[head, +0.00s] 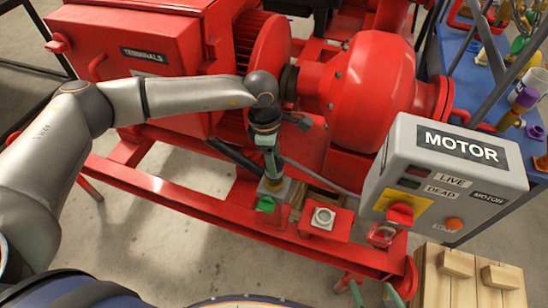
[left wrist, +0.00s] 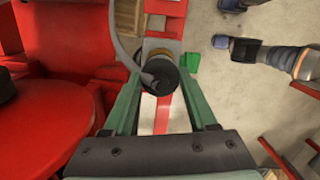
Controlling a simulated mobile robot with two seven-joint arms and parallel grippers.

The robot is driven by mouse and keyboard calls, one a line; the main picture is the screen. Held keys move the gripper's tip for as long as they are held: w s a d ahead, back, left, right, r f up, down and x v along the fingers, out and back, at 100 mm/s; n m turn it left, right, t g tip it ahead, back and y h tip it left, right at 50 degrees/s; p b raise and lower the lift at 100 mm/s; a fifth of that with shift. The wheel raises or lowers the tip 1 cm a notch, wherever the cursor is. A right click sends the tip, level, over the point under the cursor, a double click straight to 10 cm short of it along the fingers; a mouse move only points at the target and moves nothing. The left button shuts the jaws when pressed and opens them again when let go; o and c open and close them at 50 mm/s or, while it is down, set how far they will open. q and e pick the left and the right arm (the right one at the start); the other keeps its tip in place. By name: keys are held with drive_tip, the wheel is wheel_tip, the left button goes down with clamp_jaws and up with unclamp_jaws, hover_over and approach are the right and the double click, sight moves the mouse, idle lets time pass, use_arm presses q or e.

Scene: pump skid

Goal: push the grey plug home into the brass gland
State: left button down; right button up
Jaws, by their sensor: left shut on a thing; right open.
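My left gripper (head: 270,172) points down from above and is shut on the grey plug. In the left wrist view the plug (left wrist: 162,76) shows as a dark round end with a grey cable, between the green fingers. The brass gland (head: 273,186) sits on a grey block on the red skid, directly below the fingertips. In the left wrist view the gland's rim (left wrist: 157,52) shows just past the plug. The plug's front end is hidden, so I cannot tell how deep it sits. My right gripper (head: 373,290) is open and empty at the bottom of the head view.
A green tag (head: 266,203) is beside the gland. A red plate with a pale round fitting (head: 323,217) is to its right. The grey MOTOR box (head: 445,175) and a wooden crate (head: 440,285) stand further right. The red pump (head: 370,90) is behind.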

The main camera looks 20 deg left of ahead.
use_arm(q)
drive_tip(key=shift+f+b, duration=1.4)
drive_tip(key=shift+f, duration=0.15)
drive_tip(key=shift+c, duration=0.6)
unclamp_jaws()
drive_tip(key=shift+r, duration=0.1)
wheel_tip(320, 180, up, 12)
drive_tip(key=a+b, duration=0.1)
drive_tip(key=shift+s+a+r, duration=0.15)
drive_tip(key=shift+a, duration=0.1)
